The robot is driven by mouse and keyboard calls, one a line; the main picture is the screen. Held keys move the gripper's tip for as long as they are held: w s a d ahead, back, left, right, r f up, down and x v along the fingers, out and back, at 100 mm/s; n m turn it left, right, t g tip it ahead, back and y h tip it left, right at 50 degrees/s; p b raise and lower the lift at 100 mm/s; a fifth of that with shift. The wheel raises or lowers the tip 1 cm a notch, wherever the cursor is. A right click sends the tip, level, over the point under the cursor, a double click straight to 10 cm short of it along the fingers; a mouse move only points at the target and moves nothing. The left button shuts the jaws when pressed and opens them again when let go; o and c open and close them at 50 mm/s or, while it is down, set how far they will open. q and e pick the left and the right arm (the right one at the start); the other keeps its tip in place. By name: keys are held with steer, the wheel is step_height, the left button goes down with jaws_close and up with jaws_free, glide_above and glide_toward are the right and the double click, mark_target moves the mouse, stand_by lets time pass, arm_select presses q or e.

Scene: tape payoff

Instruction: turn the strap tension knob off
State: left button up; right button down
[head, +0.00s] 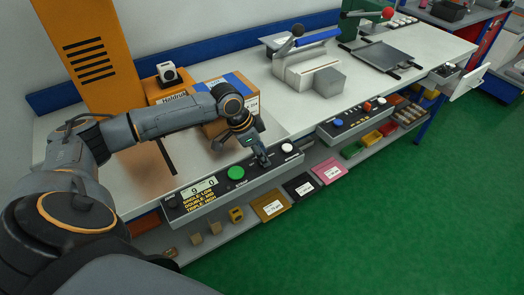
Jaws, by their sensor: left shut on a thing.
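My left arm reaches in from the left over the bench. Its gripper (263,160) points down at the grey control panel (210,202) on the bench's front edge. The fingers are shut on a small knob of this panel, between the green button (236,173) and the white knob (287,147). The fingers hide most of the held knob, so its pointer and label cannot be read. A lit display (199,188) with the digits 9 and 0 is at the panel's left end. My right gripper is out of view.
A second panel (350,120) with blue, red and white controls sits further right. A cardboard box (215,128) stands behind my gripper, and an orange cabinet (92,55) at the left. A lower shelf holds labelled trays (270,205). The green floor in front is clear.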

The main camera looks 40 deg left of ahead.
arm_select(q)
steer(key=n+p, duration=0.1)
steer(key=p, duration=0.2)
steer(key=n+y+p, duration=0.1)
steer(key=n+p, duration=0.1)
steer(key=p, duration=0.1)
steer(key=n+t+p, duration=0.1)
steer(key=n+p, duration=0.1)
steer(key=p, duration=0.1)
steer(key=shift+s+d+r+y, duration=0.1)
steer(key=shift+d+r+y, duration=0.1)
steer(key=shift+r+y, duration=0.2)
steer(key=n+y+p, duration=0.1)
steer(key=n+p, duration=0.1)
steer(key=p, duration=0.1)
steer(key=n+y+p, duration=0.1)
steer(key=n+p, duration=0.1)
steer(key=n, duration=0.1)
steer(key=n+p, duration=0.2)
steer(key=p, duration=0.1)
steer(key=shift+d+f+n+y+p, duration=0.2)
steer(key=shift+d+n+y+p, duration=0.05)
steer(key=shift+n+y+p, duration=0.15)
steer(key=shift+f+n+y+p, duration=0.1)
steer(key=shift+n+y+p, duration=0.3)
steer(key=shift+n+p, duration=0.6)
steer(key=shift+f+n+g+y+p, duration=0.1)
steer(key=shift+n+g+y+p, duration=0.35)
steer(key=shift+n, duration=0.85)
